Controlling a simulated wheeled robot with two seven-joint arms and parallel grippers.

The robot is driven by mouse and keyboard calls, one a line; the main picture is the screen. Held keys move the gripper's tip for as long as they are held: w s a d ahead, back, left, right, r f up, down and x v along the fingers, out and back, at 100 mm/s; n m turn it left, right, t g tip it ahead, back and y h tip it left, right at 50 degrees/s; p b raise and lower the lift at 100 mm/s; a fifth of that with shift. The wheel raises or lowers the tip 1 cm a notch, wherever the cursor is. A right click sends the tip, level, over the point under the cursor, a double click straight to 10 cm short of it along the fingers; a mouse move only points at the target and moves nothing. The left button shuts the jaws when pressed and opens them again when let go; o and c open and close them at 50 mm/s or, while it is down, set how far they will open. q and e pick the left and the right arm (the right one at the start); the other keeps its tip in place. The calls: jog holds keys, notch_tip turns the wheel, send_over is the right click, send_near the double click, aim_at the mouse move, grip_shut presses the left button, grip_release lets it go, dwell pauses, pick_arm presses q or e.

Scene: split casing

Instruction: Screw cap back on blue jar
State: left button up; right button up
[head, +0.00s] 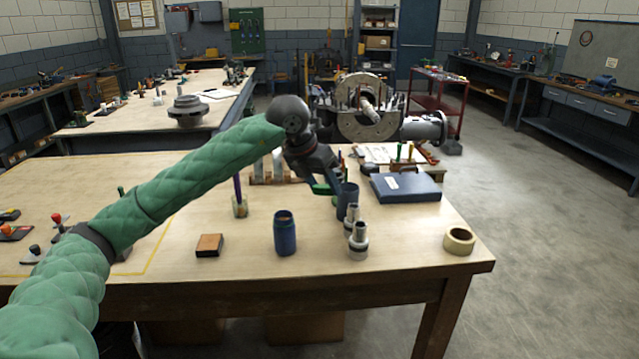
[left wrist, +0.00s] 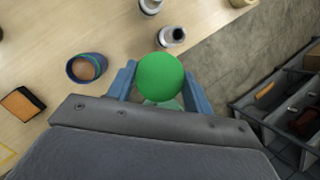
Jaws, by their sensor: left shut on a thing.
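The blue jar (head: 285,234) stands upright and open on the table near its front edge; the left wrist view shows its round mouth and blue rim (left wrist: 73,72). My left gripper (head: 326,188) is behind and to the right of the jar, apart from it. It is shut on a round green cap (left wrist: 160,76), which sits between its two blue fingers. In the head view only a small green part of the cap (head: 320,188) shows. My right gripper is in neither view.
Metal cylindrical parts (head: 358,241) stand right of the jar, close to a dark blue-grey cup-like shape (head: 347,198). An orange-topped block (head: 209,245) lies left. A pen holder (head: 240,207) stands behind.

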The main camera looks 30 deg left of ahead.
pick_arm(q)
jog(key=s+d+f+m+g+h, duration=0.1)
jog(key=s+d+f+m+g, duration=0.1)
jog(key=d+f+m+g, duration=0.45)
jog(key=s+d+f+m+g, duration=0.1)
jog(key=d+f+m, duration=0.3)
jog(key=f+m, duration=0.7)
jog(key=s+d+f+m+y, duration=0.1)
jog(key=s+f+m+y, duration=0.5)
jog(key=f+m, duration=0.5)
jog(key=shift+s+f+m+g, duration=0.3)
jog(key=shift+s+m+g, duration=0.25)
jog(key=shift+m, duration=2.4)
jog(key=shift+s, duration=0.1)
